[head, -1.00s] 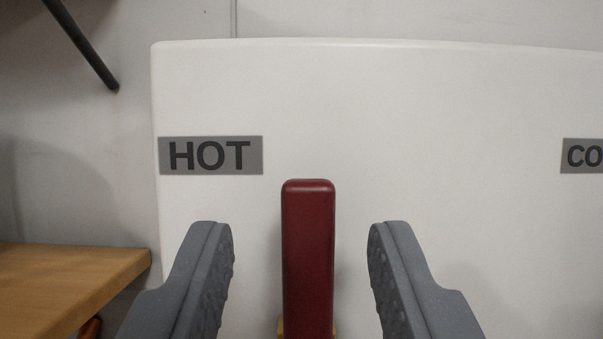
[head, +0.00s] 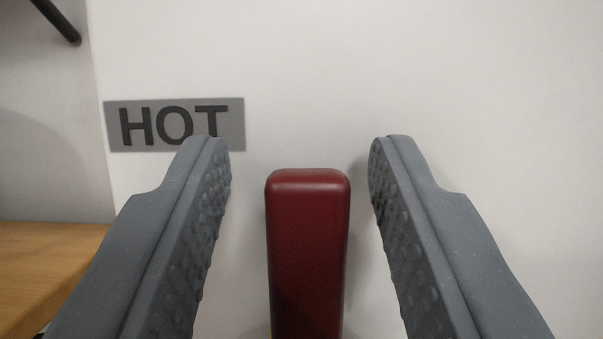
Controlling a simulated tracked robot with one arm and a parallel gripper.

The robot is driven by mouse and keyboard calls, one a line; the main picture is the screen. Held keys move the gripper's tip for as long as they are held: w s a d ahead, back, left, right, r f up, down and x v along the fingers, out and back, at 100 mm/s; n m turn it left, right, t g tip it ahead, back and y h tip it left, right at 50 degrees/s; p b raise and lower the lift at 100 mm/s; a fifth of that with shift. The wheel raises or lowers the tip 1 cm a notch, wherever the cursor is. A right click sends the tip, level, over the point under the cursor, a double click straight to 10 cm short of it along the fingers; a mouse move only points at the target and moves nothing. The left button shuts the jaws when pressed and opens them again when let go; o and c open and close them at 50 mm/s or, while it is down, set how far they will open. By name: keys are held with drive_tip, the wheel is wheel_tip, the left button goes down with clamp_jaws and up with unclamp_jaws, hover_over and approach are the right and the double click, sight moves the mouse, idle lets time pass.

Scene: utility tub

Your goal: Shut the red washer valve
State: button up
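The red washer valve handle (head: 307,250) stands upright as a lever in front of a white panel. Its rounded top end shows at the middle of the head view and its lower end runs out of the picture. My gripper (head: 301,160) is open, with one grey finger on each side of the red handle. A gap shows between the handle and each finger, so neither touches it. The valve body below is almost wholly out of view.
A grey HOT label (head: 175,124) is on the white panel (head: 420,60) at upper left. A wooden surface (head: 40,260) lies at lower left, and a dark rod (head: 58,22) shows at the top left. The panel to the right is bare.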

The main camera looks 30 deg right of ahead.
clamp_jaws()
drive_tip(key=shift+a, duration=0.25)
drive_tip(key=shift+d, duration=0.15)
